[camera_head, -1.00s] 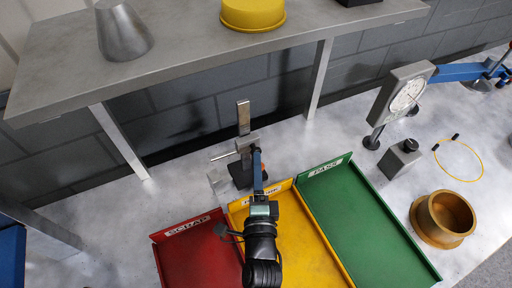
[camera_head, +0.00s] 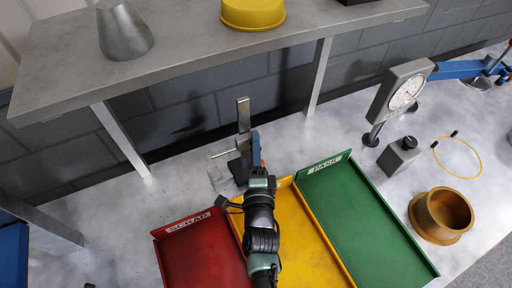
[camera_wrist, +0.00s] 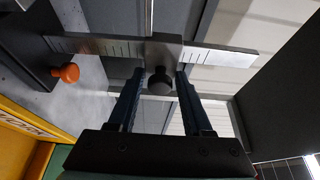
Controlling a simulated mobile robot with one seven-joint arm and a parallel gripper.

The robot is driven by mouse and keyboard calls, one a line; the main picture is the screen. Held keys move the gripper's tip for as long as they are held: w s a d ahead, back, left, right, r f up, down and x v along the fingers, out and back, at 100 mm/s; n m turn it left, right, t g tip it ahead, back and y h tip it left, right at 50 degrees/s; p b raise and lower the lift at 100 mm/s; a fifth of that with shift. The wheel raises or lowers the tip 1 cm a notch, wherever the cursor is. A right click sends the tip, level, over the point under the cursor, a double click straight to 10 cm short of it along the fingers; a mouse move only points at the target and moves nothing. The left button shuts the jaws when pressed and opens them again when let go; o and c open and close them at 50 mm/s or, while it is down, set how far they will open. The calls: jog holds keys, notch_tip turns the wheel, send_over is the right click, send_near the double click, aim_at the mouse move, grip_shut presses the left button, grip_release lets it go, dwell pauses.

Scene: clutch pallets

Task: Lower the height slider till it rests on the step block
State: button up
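The height gauge has an upright graduated column (camera_head: 243,112) with a slider (camera_head: 245,141) partway up. In the wrist view the column (camera_wrist: 220,57) lies across the picture and the slider (camera_wrist: 165,48) carries a dark round knob (camera_wrist: 160,84). My gripper (camera_wrist: 160,78) is open, its two blue fingers one on each side of the knob, with small gaps showing. In the head view my gripper (camera_head: 256,150) is just in front of the slider. A pale grey block (camera_head: 221,178), apparently the step block, stands left of the gauge base, partly hidden. The slider is above it.
Red (camera_head: 200,262), yellow (camera_head: 305,245) and green (camera_head: 375,230) trays lie in front. A grey shelf (camera_head: 190,50) spans the back. A dial gauge (camera_head: 402,92) and brass ring (camera_head: 441,216) are at right. An orange knob (camera_wrist: 66,73) sits on the gauge's dark base.

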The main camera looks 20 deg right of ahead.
grip_shut()
dwell(1.0)
